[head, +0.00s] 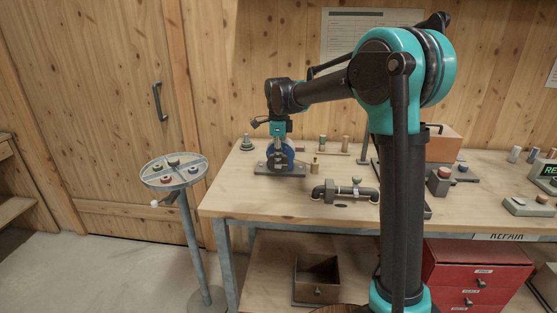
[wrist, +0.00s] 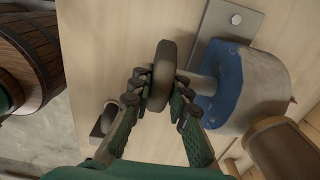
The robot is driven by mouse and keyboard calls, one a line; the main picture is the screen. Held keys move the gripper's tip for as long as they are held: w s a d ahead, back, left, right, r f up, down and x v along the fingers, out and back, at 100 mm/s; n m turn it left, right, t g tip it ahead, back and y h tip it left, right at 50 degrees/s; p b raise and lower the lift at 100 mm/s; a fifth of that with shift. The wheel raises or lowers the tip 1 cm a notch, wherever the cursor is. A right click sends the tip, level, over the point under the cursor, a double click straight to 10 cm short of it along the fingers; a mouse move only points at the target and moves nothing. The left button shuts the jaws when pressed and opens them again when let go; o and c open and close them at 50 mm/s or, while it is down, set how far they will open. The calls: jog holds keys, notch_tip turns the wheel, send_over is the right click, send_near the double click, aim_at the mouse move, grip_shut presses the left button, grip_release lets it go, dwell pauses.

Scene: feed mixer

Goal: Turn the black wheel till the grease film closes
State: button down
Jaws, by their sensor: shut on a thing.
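In the wrist view, a dark wheel (wrist: 164,68) stands edge-on between the two fingers of my gripper (wrist: 160,85). The fingers touch it from both sides, so my gripper is shut on it. A pale shaft (wrist: 200,82) runs right from the wheel to a blue and grey housing (wrist: 222,88) on a metal base plate. In the head view my gripper (head: 284,161) reaches down in front of the blue housing (head: 270,153) on the workbench. The wheel is hard to make out there. I cannot make out a grease film in either view.
The workbench (head: 240,198) also holds a pipe piece with a valve (head: 345,190), several small pegs and an orange box (head: 440,143). A round tray stand (head: 173,173) is left of the bench. Red drawers (head: 475,270) stand underneath. The bench's front left is clear.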

jog(key=shift+a, duration=0.1)
jog(key=h, duration=0.2)
jog(key=shift+a+h, duration=0.25)
jog(key=shift+h, duration=0.15)
jog(key=shift+a+f+h, duration=0.1)
jog(key=shift+a+h, duration=0.05)
jog(key=shift+h, duration=1.1)
jog(key=shift+a+f+h, duration=0.1)
jog(key=shift+h, duration=1.15)
jog(key=c, duration=1.4)
grip_release()
jog(key=shift+c, duration=0.2)
jog(key=v, duration=0.7)
jog(key=shift+a+r, duration=0.2)
